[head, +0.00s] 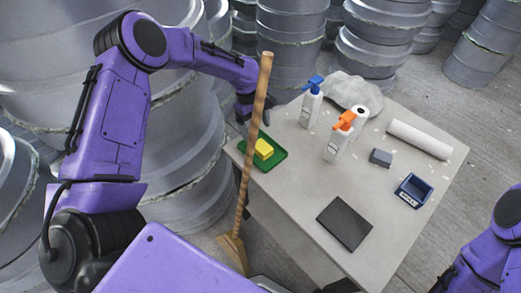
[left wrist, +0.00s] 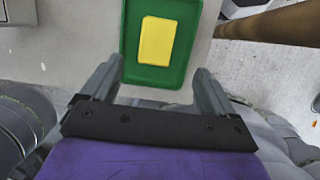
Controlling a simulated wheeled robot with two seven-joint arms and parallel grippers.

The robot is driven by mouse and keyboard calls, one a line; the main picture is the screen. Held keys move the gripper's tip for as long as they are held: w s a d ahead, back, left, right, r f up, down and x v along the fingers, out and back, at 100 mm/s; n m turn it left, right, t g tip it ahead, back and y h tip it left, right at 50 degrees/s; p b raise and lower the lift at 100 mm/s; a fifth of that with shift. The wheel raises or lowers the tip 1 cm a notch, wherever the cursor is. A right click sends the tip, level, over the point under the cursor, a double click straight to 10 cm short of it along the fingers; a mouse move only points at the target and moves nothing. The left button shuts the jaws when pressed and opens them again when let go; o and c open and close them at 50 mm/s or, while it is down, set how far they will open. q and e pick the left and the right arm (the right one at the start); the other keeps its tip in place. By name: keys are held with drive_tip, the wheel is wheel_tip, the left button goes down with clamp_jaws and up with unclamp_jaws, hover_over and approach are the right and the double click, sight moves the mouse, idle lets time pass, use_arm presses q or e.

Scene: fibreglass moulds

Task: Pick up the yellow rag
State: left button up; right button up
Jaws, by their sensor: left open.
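The yellow rag (head: 263,149) lies folded on a green tray (head: 272,162) at the left edge of the table. In the left wrist view the yellow rag (left wrist: 156,41) sits in the green tray (left wrist: 176,78), beyond the fingertips. My left gripper (left wrist: 158,80) is open and empty there, with its two fingers apart and roughly in line with the rag. In the head view the left gripper (head: 243,112) is beside the table's far left corner, partly behind a wooden handle, and apart from the rag. My right gripper is not visible; only part of the right arm shows at lower right.
A broom (head: 250,150) with a wooden handle stands upright just left of the tray. The table (head: 290,205) also holds a blue-topped bottle (head: 311,107), an orange-topped bottle (head: 337,142), a black pad (head: 345,223) and a blue box (head: 413,190). Grey moulds (head: 195,150) stack closely at left.

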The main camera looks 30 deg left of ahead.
sight(262, 146)
use_arm(q)
drive_tip(key=x, duration=0.2)
drive_tip(key=p+x, duration=0.1)
drive_tip(key=x, duration=0.2)
drive_tip(key=p+x, duration=0.1)
drive_tip(key=x, duration=0.1)
drive_tip(key=shift+w+d+f, duration=0.1)
drive_tip(key=shift+d+f, duration=0.1)
drive_tip(key=shift+d, duration=0.15)
drive_tip(key=shift+f, duration=0.3)
drive_tip(key=c, duration=1.1)
